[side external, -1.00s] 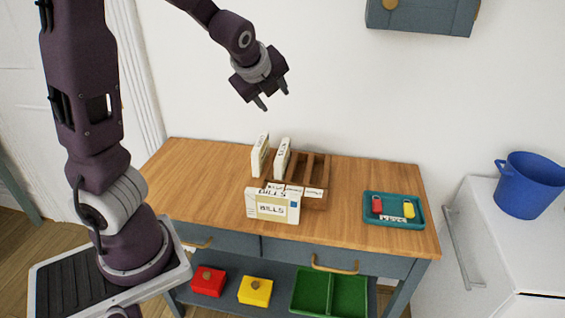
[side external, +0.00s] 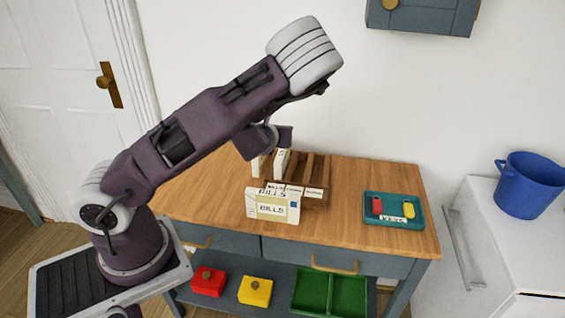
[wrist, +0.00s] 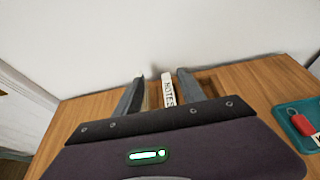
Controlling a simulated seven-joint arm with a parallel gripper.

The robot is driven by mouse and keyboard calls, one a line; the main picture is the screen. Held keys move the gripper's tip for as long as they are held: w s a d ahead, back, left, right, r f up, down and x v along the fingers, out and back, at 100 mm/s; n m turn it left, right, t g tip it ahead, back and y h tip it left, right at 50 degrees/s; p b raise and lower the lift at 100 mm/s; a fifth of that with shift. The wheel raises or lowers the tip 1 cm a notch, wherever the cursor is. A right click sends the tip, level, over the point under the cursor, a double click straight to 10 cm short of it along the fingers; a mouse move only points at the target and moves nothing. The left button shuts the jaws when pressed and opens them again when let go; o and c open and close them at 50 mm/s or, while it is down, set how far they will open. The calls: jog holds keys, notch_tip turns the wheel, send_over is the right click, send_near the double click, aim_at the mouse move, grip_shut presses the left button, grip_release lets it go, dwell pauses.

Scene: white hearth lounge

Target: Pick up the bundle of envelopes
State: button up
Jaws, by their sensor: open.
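A cream bundle of envelopes marked BILLS (side external: 272,208) stands upright at the front of a wooden sorter rack (side external: 316,175). In the wrist view, my gripper (wrist: 160,77) is open. The BILLS bundle is hidden in the wrist view.
A teal tray (side external: 378,221) with a red and a yellow key tag lies on the table's right. The shelf below holds a red box (side external: 208,281), a yellow box (side external: 255,290) and a green divided tray (side external: 309,304). The wall is close behind the rack.

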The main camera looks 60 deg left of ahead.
aim_at(283, 155)
notch_tip(283, 155, down, 9)
jog(key=x, duration=0.5)
jog(key=f+x, duration=0.1)
jog(key=x, duration=0.1)
jog(key=shift+w+d, duration=0.1)
jog(key=shift+d, duration=0.05)
grip_shut()
